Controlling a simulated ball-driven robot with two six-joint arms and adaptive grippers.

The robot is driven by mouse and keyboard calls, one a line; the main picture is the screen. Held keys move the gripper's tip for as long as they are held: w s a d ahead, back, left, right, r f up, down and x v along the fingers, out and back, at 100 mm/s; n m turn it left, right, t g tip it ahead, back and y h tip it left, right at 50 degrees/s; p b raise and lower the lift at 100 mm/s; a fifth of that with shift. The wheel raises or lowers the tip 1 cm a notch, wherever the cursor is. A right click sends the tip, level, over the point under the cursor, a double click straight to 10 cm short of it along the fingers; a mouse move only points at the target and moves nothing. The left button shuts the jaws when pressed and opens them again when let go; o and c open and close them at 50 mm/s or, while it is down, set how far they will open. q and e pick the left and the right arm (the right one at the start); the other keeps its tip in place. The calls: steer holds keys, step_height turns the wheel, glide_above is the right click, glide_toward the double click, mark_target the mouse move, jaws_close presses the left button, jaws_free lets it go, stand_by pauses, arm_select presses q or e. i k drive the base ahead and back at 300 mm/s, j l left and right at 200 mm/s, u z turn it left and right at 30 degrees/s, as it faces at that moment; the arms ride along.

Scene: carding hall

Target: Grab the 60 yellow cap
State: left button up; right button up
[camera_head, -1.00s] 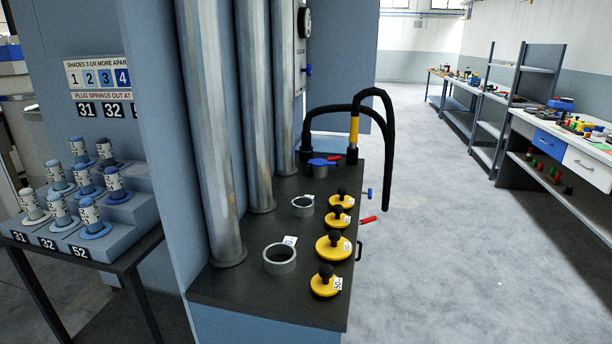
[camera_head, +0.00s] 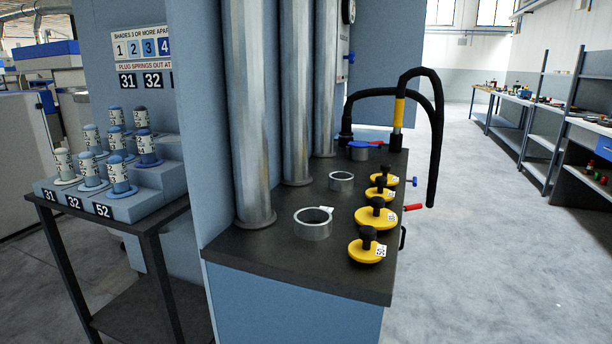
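Several yellow caps with black knobs stand in a row along the right side of the dark bench top. The nearest yellow cap (camera_head: 367,252) has a white tag that seems to read 50. Behind it is the widest yellow cap (camera_head: 372,218), and farther back are two smaller ones, a third yellow cap (camera_head: 376,196) and the farthest yellow cap (camera_head: 381,181). The tags on these three are too small to read surely, so I cannot tell which is the 60. Neither of my grippers is in view.
Two metal rings (camera_head: 313,229) (camera_head: 341,182) stand left of the caps. Tall grey pipes (camera_head: 247,120) rise along the bench's left side. A black hose (camera_head: 436,140) arches at the back right. A stepped rack (camera_head: 140,200) of labelled bobbins stands left. Open floor (camera_head: 480,260) lies right.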

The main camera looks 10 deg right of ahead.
mark_target(388, 195)
steer(key=i+l+u, duration=0.1)
steer(key=l+u, duration=0.3)
steer(key=l, duration=0.6)
steer(key=l+u, duration=0.45)
steer(key=l, duration=0.55)
